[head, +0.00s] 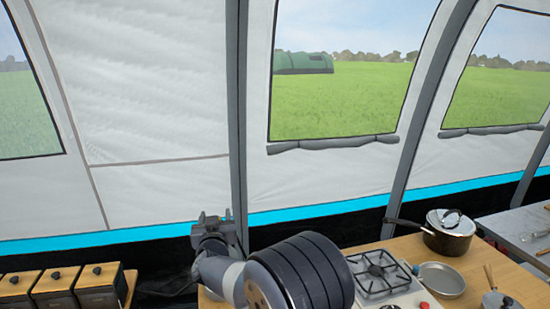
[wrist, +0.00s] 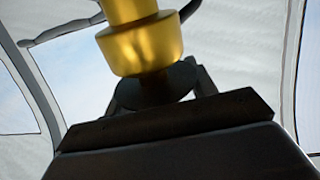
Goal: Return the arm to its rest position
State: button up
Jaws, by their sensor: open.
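My arm (head: 225,275) rises at the bottom middle of the head view, folded, with its thick dark banded joint nearest the camera. My gripper (head: 215,216) is at its far end, upright in front of the tent wall and clear of the worktop. In the wrist view my gripper (wrist: 160,84) has its dark fingers apart, pointing up toward the pale tent roof. A gold, round-bodied thing (wrist: 140,45) shows beyond and between the fingers. It does not show at the gripper in the head view, and I cannot tell its distance.
A wooden worktop (head: 405,245) holds a stove (head: 378,272), a lidded pot (head: 448,232) and a metal pan (head: 440,279) right of my arm. Dark-fronted wooden boxes (head: 55,290) stand at the lower left. A grey table (head: 515,228) is at far right. Space above the worktop is free.

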jog(key=shift+f+n+g+y+b, duration=0.1)
jog(key=shift+n+g+y+b, duration=0.2)
jog(key=shift+n+y+b, duration=0.6)
jog(key=shift+a+y, duration=0.1)
jog(key=shift+y, duration=0.5)
jog(key=shift+a+n+g+y, duration=0.1)
jog(key=shift+n+g+y, duration=0.4)
jog(key=shift+y, duration=0.4)
jog(key=shift+s+a+r+n+g+y+p, duration=0.15)
jog(key=shift+n+g+y+p, duration=0.15)
jog(key=shift+n+y+p, duration=0.4)
jog(key=shift+d+r+n+g+y+p, duration=0.1)
jog(key=shift+n+g+y+p, duration=0.3)
jog(key=shift+p, duration=0.5)
jog(key=shift+a+f+n+g+y+p, duration=0.15)
jog(key=shift+n+g+y+p, duration=0.15)
jog(key=shift+y+p, duration=0.35)
